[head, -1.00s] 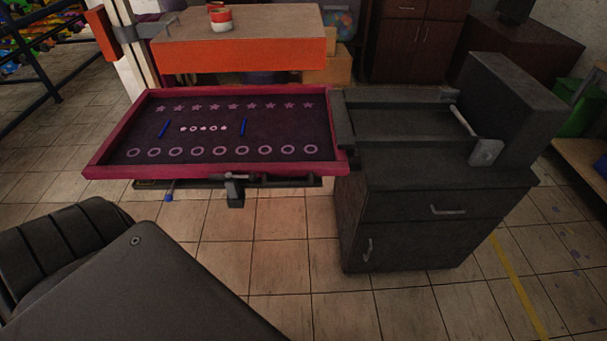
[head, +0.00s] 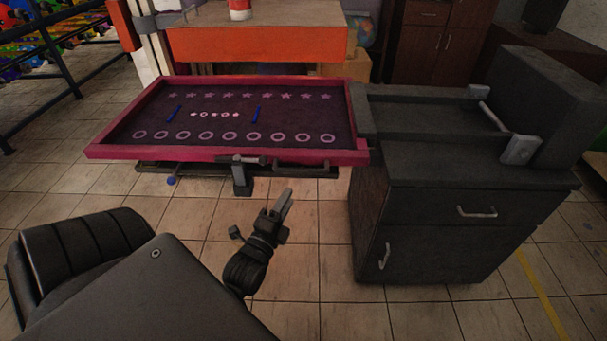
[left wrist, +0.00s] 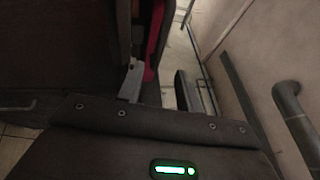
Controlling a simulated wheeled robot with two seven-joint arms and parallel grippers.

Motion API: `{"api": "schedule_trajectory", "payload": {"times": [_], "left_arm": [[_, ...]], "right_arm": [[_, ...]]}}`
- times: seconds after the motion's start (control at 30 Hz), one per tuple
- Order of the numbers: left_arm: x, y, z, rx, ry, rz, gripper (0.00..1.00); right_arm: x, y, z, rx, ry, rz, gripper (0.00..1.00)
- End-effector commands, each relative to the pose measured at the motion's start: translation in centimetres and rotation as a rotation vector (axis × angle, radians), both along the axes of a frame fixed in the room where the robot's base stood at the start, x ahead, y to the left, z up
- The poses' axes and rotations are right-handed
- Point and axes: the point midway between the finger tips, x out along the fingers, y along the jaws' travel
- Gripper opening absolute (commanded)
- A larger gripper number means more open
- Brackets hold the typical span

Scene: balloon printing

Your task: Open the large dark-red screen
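The large dark-red screen (head: 110,152) lies flat and closed on its press in the head view. Its dark mesh carries rows of pink stars and rings. A dark handle (head: 300,166) runs along its front edge, right of a clamp-like bracket (head: 241,176). My left gripper (head: 284,201) is below and in front of that edge, apart from it, pointing up toward the handle. In the left wrist view its two fingers (left wrist: 160,88) stand apart with nothing between them. A red strip (left wrist: 155,42), likely the screen's frame, shows beyond them. My right gripper is out of view.
A dark cabinet (head: 440,235) with rails on top stands right of the screen. An orange-fronted table (head: 260,45) with a red-and-white can is behind it. Tiled floor lies open in front. A grey curved bar (left wrist: 290,105) shows at the right of the left wrist view.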

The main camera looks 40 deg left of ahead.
Motion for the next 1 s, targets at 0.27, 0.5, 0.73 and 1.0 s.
{"api": "schedule_trajectory", "payload": {"times": [0.27, 0.5, 0.73, 1.0], "left_arm": [[2.4, 0.6, 0.7, -0.001, -0.003, -0.001, 0.36], [6.7, 1.7, 1.4, -0.003, -0.002, -0.001, 0.36], [9.6, 2.4, 1.8, -0.003, 0.0, -0.001, 0.36], [10.3, 2.6, 1.9, -0.003, 0.002, -0.001, 0.36]], "right_arm": [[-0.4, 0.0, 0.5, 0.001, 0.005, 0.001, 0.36], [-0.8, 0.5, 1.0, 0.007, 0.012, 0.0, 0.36], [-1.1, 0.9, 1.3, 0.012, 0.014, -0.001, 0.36], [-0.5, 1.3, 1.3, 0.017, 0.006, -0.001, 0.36]]}}
